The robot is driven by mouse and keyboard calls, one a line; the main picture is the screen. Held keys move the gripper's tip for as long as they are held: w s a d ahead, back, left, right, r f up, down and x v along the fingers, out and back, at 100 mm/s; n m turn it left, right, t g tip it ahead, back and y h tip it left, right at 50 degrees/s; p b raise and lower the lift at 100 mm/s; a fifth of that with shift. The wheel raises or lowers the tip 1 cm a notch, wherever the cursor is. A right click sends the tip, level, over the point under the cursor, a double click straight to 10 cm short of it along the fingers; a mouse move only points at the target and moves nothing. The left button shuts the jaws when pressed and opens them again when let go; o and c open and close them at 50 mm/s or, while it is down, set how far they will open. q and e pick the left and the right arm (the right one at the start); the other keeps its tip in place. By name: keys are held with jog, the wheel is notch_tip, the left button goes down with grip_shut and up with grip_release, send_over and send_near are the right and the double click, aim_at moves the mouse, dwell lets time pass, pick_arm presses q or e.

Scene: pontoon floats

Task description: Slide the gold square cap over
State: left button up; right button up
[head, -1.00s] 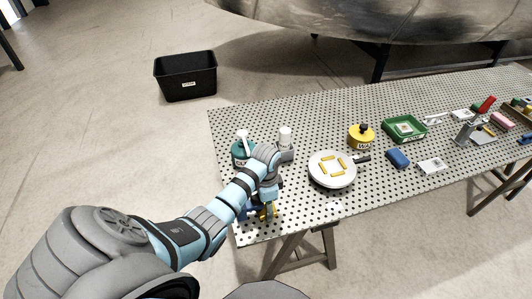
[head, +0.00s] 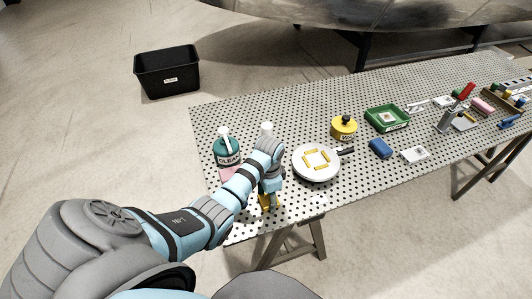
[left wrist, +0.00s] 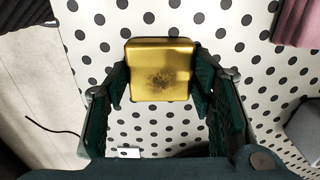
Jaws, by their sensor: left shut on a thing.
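The gold square cap (left wrist: 160,70) is between the two dark green fingers of my left gripper (left wrist: 160,88) in the left wrist view. The fingers touch its left and right sides, and its face has a dark smudge. Dotted white bench top shows around it. In the head view my left gripper (head: 267,194) is low over the near left part of the bench, with a bit of the gold cap (head: 265,203) showing below. I cannot tell whether the cap touches the bench. My right gripper is not in view.
The perforated bench (head: 350,185) has a round white disc (head: 316,174) with yellow strips right of my gripper. A teal CLEAN bottle (head: 227,150) and a pink cloth (head: 228,174) are left. A yellow pot (head: 344,129) and green tray (head: 387,119) stand farther right.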

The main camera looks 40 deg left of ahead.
pick_arm(q)
jog(key=o, duration=1.4)
jog(key=shift+r, duration=0.1)
notch_tip(320, 180, up, 7)
jog(key=shift+r, duration=0.15)
